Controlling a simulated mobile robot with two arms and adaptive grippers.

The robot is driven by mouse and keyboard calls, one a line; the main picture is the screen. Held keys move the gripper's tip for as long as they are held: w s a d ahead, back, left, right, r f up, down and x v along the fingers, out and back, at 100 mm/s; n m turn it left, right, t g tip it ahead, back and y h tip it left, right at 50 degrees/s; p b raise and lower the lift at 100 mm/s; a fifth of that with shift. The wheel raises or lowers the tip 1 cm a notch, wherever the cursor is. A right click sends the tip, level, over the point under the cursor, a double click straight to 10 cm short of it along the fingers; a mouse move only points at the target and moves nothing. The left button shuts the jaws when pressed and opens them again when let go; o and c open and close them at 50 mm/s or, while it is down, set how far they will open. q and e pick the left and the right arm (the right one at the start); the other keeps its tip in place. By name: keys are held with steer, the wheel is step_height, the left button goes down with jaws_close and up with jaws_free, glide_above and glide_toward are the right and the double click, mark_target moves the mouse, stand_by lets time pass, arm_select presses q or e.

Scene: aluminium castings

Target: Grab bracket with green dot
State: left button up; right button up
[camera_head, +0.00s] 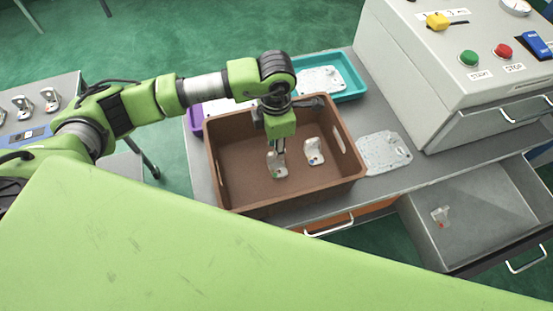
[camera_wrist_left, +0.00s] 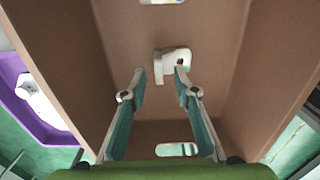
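A pale bracket (camera_head: 277,169) stands in the brown crate (camera_head: 232,192); a small green dot appears near its base. My left gripper (camera_head: 279,148) points down into the crate right over this bracket and partly hides it. In the left wrist view its fingers (camera_wrist_left: 159,74) are apart and empty. One bracket (camera_wrist_left: 172,61) lies just beyond the fingertips, nearer the right finger; no dot can be made out there. A second bracket (camera_head: 314,151) with a blue dot stands to the right in the crate. My right gripper is not in view.
The crate walls surround my left gripper closely. A teal tray (camera_head: 352,88) lies behind, a flat metal plate (camera_head: 385,153) to the right. An open drawer (camera_head: 480,205) holds a red-dotted bracket (camera_head: 440,216). A grey control machine (camera_head: 420,75) stands at the right.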

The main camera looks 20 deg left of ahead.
mark_target(278, 165)
arm_select(q)
step_height(278, 165, down, 4)
steer(key=shift+w+r+p, duration=0.1)
steer(key=shift+r+p, duration=0.05)
steer(key=shift+p, duration=0.6)
steer(key=shift+f, duration=0.35)
steer(key=c, duration=0.7)
jaws_close()
